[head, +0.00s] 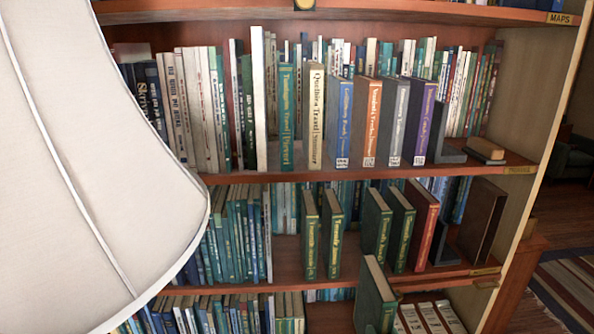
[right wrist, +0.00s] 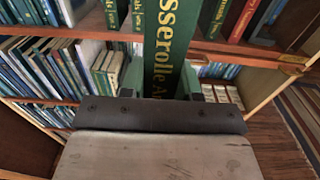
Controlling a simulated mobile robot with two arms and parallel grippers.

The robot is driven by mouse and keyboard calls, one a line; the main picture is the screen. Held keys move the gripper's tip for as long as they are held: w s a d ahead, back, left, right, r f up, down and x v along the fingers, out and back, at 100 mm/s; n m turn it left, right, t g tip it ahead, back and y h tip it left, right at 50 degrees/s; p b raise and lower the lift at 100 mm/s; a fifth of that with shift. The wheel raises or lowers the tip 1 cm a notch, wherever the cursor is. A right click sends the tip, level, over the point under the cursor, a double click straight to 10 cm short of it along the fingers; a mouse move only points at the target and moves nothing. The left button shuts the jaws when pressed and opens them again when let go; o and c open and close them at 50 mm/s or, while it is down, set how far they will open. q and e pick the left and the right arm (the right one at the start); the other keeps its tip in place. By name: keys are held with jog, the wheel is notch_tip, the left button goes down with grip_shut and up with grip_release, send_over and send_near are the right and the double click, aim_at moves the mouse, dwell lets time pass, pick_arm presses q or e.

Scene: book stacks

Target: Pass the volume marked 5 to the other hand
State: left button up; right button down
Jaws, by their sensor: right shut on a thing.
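A green book (head: 374,298) with a dark green cover stands tilted in front of the lower shelves at the bottom of the head view. In the right wrist view, a green book (right wrist: 163,45) with yellow spine lettering is between the fingers of my right gripper (right wrist: 162,82), which is shut on it. The lettering is partly cut off, and I cannot read a 5 on it. The right gripper itself is not clearly seen in the head view. My left gripper is not in view.
A large lampshade (head: 95,170) blocks the left side of the head view. On the middle shelf (head: 345,262), green books (head: 309,235) and a red book (head: 422,222) stand with a gap between groups. A bookend and a brown book (head: 481,220) are at the right.

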jog(key=s+f+b, duration=0.3)
jog(key=s+b, duration=0.1)
jog(key=s, duration=0.3)
jog(key=s+f+b, duration=0.3)
jog(key=s, duration=0.3)
jog(key=w+a+r+n+y, duration=0.1)
jog(key=w+a+r+y, duration=0.1)
jog(key=w+a+r, duration=0.45)
jog(key=w+a+r+n+y, duration=0.1)
jog(key=w+a+r, duration=0.3)
jog(key=w+a, duration=0.5)
jog(key=shift+w+a+n+g+y, duration=0.15)
jog(key=shift+w+n+g+y, duration=0.85)
jog(key=shift+n+g+y, duration=1.2)
jog(key=shift+w+a+n+g+y, duration=0.1)
jog(key=shift+w+n+g+y, duration=0.85)
jog(key=shift+n+g+y, duration=1.15)
jog(key=shift+w+a+n+g+y, duration=0.15)
jog(key=shift+w+n+g+y, duration=0.85)
jog(key=shift+n+g+y, duration=1.1)
jog(key=shift+f+g+y, duration=0.15)
jog(key=shift+g+y, duration=0.15)
jog(key=shift+y, duration=0.2)
